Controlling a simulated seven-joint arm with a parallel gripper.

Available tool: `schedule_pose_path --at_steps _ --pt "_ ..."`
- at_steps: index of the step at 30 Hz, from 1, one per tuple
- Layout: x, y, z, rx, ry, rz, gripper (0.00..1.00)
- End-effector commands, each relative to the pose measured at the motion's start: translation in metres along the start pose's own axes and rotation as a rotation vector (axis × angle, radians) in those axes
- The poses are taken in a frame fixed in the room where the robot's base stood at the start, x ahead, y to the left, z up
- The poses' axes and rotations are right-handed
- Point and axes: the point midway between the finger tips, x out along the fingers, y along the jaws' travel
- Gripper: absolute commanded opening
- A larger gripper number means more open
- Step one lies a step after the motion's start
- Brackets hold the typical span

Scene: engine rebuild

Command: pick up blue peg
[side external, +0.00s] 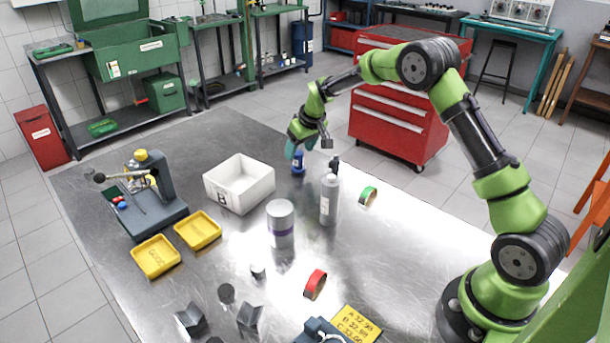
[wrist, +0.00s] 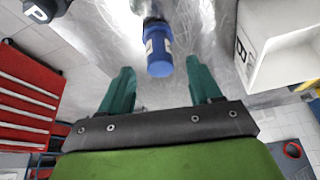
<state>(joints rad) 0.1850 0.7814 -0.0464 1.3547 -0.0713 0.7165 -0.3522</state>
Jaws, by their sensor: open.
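The blue peg (side external: 298,168) stands on the metal table, to the right of and behind the white bin. It looks like a short blue cylinder with a pale label. In the wrist view the blue peg (wrist: 160,55) shows at the top centre, between and just beyond the tips of the two teal fingers. My gripper (side external: 296,150) is right at the peg in the side view and hides part of it. In the wrist view my gripper (wrist: 160,66) is open, with a gap on each side of the peg. I cannot tell any contact.
The white bin marked B (side external: 223,194) is left of the peg. Yellow trays (side external: 156,257) are at left. A red tool cabinet (side external: 392,125) stands behind.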

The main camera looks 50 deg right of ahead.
Motion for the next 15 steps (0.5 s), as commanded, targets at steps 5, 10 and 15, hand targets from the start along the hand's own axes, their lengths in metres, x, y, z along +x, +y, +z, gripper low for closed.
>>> schedule_pose_path --at_steps 5,10,15 --pt "0.026 0.000 0.001 0.000 -0.001 0.000 0.63" --pt "0.031 -0.001 0.000 0.001 0.001 0.000 0.63" --pt "0.031 0.000 0.000 0.000 0.000 0.000 0.59"
